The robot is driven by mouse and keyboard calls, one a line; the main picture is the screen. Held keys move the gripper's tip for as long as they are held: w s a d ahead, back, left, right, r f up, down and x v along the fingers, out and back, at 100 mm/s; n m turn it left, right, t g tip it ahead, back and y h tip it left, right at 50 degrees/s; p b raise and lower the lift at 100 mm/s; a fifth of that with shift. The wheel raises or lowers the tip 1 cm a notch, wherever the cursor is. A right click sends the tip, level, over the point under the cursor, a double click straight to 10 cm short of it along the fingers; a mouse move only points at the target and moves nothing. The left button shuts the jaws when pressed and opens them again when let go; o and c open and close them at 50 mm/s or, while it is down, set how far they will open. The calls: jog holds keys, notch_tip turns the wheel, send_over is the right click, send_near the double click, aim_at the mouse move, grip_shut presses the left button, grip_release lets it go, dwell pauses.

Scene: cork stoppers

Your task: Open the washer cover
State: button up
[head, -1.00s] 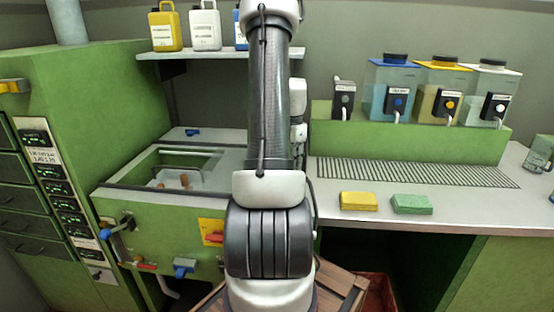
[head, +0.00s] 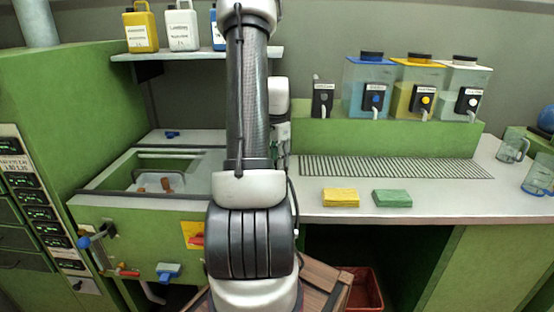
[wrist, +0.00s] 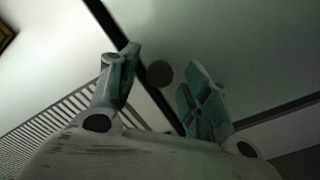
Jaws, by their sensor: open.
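The washer is a green box (head: 125,225) at the left with a rectangular opening in its top. Several brown corks (head: 165,184) and a whitish thing show inside. A flat pale panel (head: 200,140) with a small blue handle (head: 172,134) lies behind the opening; I cannot tell whether it is the cover. My arm hides the washer's right side. In the wrist view my gripper (wrist: 160,88) is open, its two greenish fingers apart with nothing between them. A pale surface with a dark round spot (wrist: 159,74) lies beyond the fingers. My gripper does not show in the head view.
A counter (head: 420,205) at the right holds a yellow sponge (head: 340,197), a green sponge (head: 392,198), a grating (head: 400,168) and glass jars (head: 512,145). Dispensers (head: 415,85) stand behind. A shelf (head: 190,55) carries jugs. A wooden crate (head: 320,285) and red bin (head: 363,290) are below.

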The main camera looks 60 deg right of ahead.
notch_tip(320, 180, up, 12)
dwell(0.4)
dwell(0.5)
jog(key=s+a+r+n+t, duration=0.1)
jog(key=a+r+n, duration=0.1)
jog(key=a+n, duration=0.5)
jog(key=s+a+r+n+t, duration=0.1)
jog(key=a+n, duration=0.6)
jog(key=a, duration=1.1)
jog(key=s+a+r+n+t, duration=0.2)
jog(key=a+r+n, duration=0.3)
jog(key=a, duration=0.7)
jog(key=shift+a+r+n, duration=0.15)
jog(key=shift+r+n, duration=0.1)
jog(key=shift+n, duration=0.65)
